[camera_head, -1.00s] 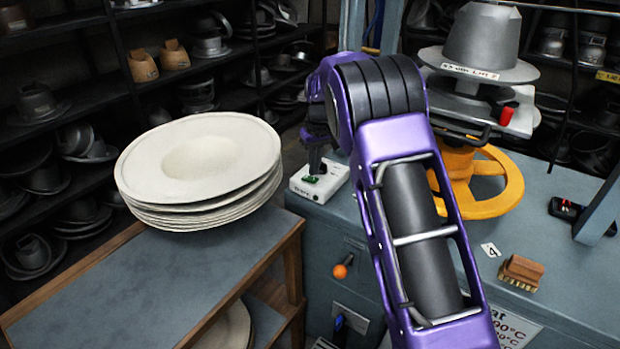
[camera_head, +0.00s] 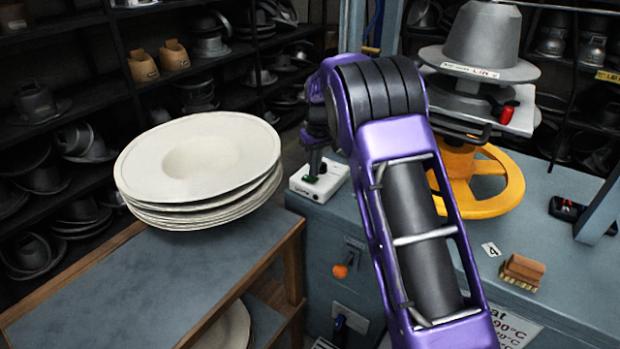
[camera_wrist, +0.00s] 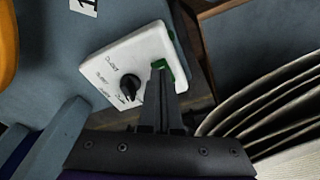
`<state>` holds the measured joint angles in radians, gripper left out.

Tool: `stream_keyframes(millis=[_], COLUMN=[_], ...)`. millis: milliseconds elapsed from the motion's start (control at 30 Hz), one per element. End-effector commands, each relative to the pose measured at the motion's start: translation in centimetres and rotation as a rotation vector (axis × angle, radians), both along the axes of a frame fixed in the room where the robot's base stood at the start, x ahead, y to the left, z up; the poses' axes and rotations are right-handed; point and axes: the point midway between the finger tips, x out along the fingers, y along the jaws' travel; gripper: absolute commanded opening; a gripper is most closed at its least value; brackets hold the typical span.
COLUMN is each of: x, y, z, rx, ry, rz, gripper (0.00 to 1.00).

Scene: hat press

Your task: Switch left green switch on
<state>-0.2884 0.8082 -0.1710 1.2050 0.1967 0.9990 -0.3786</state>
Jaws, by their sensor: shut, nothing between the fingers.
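A white control box (camera_wrist: 119,62) shows in the wrist view, with a black rotary knob (camera_wrist: 130,86) and a green switch (camera_wrist: 159,65) near its right edge. The same box (camera_head: 332,183) sits on the left end of the blue-grey bench in the head view. My gripper (camera_wrist: 163,72) is shut and empty. Its fingertips are at the green switch and overlap part of it, and I cannot tell if they touch it. In the head view my gripper (camera_head: 314,172) points down over the box. Whether the switch is on or off cannot be read.
A stack of cream hat blanks (camera_head: 200,160) stands on a shelf unit close to the left of the box. Right of my arm are the hat press (camera_head: 480,60), its yellow wheel (camera_head: 500,190) and a wooden brush (camera_head: 522,271). An orange-knobbed lever (camera_head: 340,271) is on the bench front.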

Motion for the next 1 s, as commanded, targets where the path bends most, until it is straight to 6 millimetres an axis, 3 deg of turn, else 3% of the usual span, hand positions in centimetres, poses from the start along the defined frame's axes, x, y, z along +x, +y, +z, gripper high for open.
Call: stream_keyframes(millis=[733, 1000], x=[0.0, 0.0], y=[0.0, 0.0], z=[-1.2, -0.2], rx=[0.000, 0.000], ry=[0.001, 0.000], rz=[0.000, 0.000], gripper=[0.00, 0.00])
